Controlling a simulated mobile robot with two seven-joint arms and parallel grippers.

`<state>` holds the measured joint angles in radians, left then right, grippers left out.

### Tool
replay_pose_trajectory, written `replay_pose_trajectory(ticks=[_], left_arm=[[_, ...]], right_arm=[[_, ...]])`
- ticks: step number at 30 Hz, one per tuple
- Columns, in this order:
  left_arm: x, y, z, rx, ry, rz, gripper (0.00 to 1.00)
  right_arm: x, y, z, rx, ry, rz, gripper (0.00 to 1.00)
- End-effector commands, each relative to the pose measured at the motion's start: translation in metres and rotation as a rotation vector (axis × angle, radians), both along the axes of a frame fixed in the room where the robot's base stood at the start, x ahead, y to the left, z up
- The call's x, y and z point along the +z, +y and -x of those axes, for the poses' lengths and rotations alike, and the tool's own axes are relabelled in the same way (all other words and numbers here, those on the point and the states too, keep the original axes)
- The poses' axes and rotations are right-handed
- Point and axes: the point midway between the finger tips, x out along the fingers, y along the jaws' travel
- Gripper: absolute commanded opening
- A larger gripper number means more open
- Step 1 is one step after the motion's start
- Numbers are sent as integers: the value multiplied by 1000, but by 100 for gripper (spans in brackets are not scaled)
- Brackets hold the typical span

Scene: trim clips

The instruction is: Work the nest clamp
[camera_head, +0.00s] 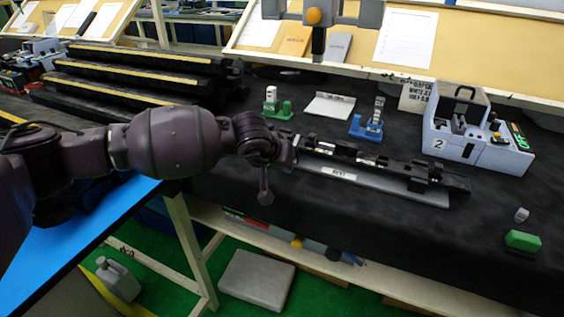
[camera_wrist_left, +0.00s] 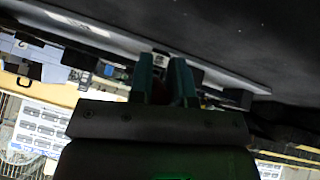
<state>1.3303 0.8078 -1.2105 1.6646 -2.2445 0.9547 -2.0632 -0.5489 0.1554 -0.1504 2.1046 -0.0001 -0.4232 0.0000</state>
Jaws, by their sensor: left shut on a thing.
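The nest (camera_head: 338,172) is a long grey base with a white label and a dark rail fixture (camera_head: 385,163) on top. It lies slantwise on the black-covered bench. My left gripper is at its left end; the wrist largely hides the fingers and the clamp part there in the head view. In the left wrist view the two teal fingers of my left gripper (camera_wrist_left: 168,80) are close together, shut on a small dark part between them that I take for the nest clamp. The part is mostly hidden, so its position is unclear. My right gripper is out of view.
A grey box marked 2 (camera_head: 470,145) stands at the right. A green block (camera_head: 523,240) lies near the right edge. The bench in front of the nest is clear.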

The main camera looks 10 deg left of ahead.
Motion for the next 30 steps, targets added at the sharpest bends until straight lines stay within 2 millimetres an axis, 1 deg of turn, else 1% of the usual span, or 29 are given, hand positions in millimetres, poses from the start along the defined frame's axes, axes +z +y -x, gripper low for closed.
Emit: replay_pose_trajectory(ticks=[9,10,14,15,24,26,30], left_arm=[[1,0,-1,1,-4,1,0],[1,0,-1,1,-4,1,21],[1,0,0,1,-3,1,41],[1,0,0,1,-3,1,43],[3,1,1,1,-2,0,43],[7,2,3,1,-3,0,43],[24,8,12,-1,-8,0,43]], right_arm=[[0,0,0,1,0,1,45],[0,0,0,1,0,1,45],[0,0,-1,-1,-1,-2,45],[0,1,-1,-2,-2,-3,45],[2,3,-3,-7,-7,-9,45],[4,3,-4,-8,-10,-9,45],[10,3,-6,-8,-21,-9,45]])
